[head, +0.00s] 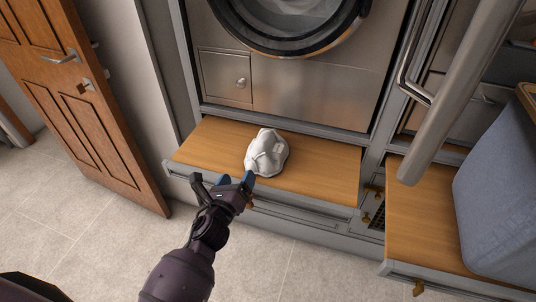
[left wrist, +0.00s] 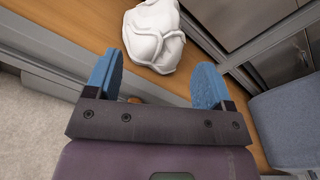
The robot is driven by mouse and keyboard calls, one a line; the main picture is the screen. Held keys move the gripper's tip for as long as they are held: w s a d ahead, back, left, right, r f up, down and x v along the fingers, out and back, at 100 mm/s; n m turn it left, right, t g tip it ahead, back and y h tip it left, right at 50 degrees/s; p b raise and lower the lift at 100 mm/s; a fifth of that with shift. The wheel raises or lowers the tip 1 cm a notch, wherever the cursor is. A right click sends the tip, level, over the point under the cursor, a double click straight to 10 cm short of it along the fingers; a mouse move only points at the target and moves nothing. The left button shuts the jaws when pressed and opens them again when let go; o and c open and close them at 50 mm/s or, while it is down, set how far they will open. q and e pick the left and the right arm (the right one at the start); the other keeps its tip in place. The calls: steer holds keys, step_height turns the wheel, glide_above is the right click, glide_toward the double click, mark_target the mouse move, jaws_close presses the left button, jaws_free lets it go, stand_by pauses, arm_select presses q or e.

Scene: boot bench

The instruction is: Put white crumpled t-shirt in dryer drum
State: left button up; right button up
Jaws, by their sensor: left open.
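The white crumpled t-shirt (head: 266,152) lies in a bunched heap on the wooden bench top (head: 320,172) below the dryer. It also shows in the left wrist view (left wrist: 154,36), just beyond the fingers. My left gripper (head: 236,183) is open and empty, at the bench's front edge, close to the shirt's near side; the blue fingertips (left wrist: 158,82) are spread apart with the shirt ahead of them. The dryer drum (head: 290,12) is above the bench, with its round dark rim cut off by the top of the head view. My right gripper is not in view.
A grey metal bar (head: 455,90) slants across the upper right of the head view. A blue-grey cushion (head: 500,190) stands on a wooden surface at the right. A wooden door (head: 85,105) stands at the left. The bench is clear on both sides of the shirt.

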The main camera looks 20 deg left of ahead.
mark_target(254, 159)
arm_select(q)
steer(key=shift+w+d+f+m+h+b, duration=0.1)
steer(key=shift+w+d+m+b, duration=0.15)
steer(key=shift+w+m, duration=0.75)
steer(key=shift+w+d+f+m+h+b, duration=0.1)
steer(key=shift+w+d+m+b, duration=0.15)
steer(key=shift+w, duration=1.5)
steer(key=shift+w+d+f+m+h+b, duration=0.15)
steer(key=shift+w+d+m, duration=0.3)
steer(key=shift+w, duration=0.95)
steer(key=w, duration=0.4)
steer(key=shift+r, duration=0.1)
steer(key=shift+w, duration=0.3)
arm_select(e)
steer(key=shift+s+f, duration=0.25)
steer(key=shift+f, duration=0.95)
arm_select(q)
steer(key=c, duration=1.1)
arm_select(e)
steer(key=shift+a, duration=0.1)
